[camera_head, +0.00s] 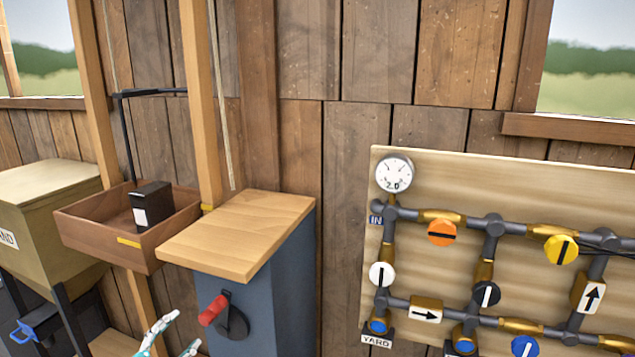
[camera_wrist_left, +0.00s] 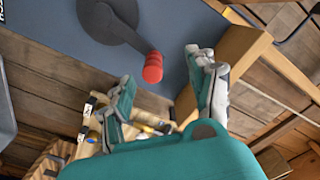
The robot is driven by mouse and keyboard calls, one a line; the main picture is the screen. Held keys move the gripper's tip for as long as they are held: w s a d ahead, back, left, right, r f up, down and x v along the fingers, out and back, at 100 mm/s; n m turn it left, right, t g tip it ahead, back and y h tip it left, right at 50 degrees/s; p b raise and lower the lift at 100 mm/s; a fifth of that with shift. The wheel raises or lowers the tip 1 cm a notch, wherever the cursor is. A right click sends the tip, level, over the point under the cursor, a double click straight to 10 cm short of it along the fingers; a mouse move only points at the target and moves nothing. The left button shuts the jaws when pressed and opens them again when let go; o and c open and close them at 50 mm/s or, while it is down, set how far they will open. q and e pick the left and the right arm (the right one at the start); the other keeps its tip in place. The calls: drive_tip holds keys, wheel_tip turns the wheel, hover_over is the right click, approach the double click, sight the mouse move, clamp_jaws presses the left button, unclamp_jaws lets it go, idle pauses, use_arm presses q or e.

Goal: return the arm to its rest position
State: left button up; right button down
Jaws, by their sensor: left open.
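My left gripper (camera_head: 178,335) shows at the bottom edge of the head view, with teal and grey fingers. It is below and to the left of the crank's red handle (camera_head: 213,310). The crank (camera_head: 233,322) is dark and sits on the front of a blue-grey cabinet (camera_head: 284,290). In the left wrist view the gripper (camera_wrist_left: 162,68) is open, with its fingers spread. The red handle (camera_wrist_left: 152,67) appears between the fingertips there, and the fingers do not close on it. My right gripper is not in view.
A wooden top (camera_head: 235,228) covers the cabinet. A wooden tray (camera_head: 110,240) holding a black box (camera_head: 152,204) hangs at left by a post (camera_head: 200,100). A tan bin (camera_head: 45,215) stands far left. A pipe board with valves (camera_head: 480,180) is at right.

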use_arm(q)
drive_tip(key=shift+s, duration=0.25)
drive_tip(key=s+a+f+n+g+y+b, duration=0.1)
drive_tip(key=a+f+n+y, duration=0.15)
drive_tip(key=f, duration=0.85)
drive_tip(key=s+a+f+n+g+y+b, duration=0.2)
drive_tip(key=a+f, duration=0.1)
drive_tip(key=f, duration=0.8)
drive_tip(key=s+f+n+g+y+b, duration=0.1)
drive_tip(key=s+f+g, duration=0.1)
drive_tip(key=s+f, duration=0.65)
drive_tip(key=s+f+n+g+y+b, duration=0.1)
drive_tip(key=s+f+n+g, duration=0.15)
drive_tip(key=f, duration=1.05)
drive_tip(key=s+d+f+n+g+b, duration=0.1)
drive_tip(key=s+d+f+g, duration=0.1)
drive_tip(key=s+f, duration=0.7)
drive_tip(key=s+d+f+n+g+b, duration=0.1)
drive_tip(key=s+d+f+g+b, duration=0.15)
drive_tip(key=s+f, duration=0.7)
drive_tip(key=s+d+f+g, duration=0.2)
drive_tip(key=s+d, duration=0.1)
drive_tip(key=s, duration=0.6)
drive_tip(key=s+d+f+g, duration=0.2)
drive_tip(key=s, duration=0.7)
drive_tip(key=shift+s+d+f+n, duration=0.2)
drive_tip(key=shift+d+f+n, duration=0.1)
drive_tip(key=shift+d+f, duration=0.1)
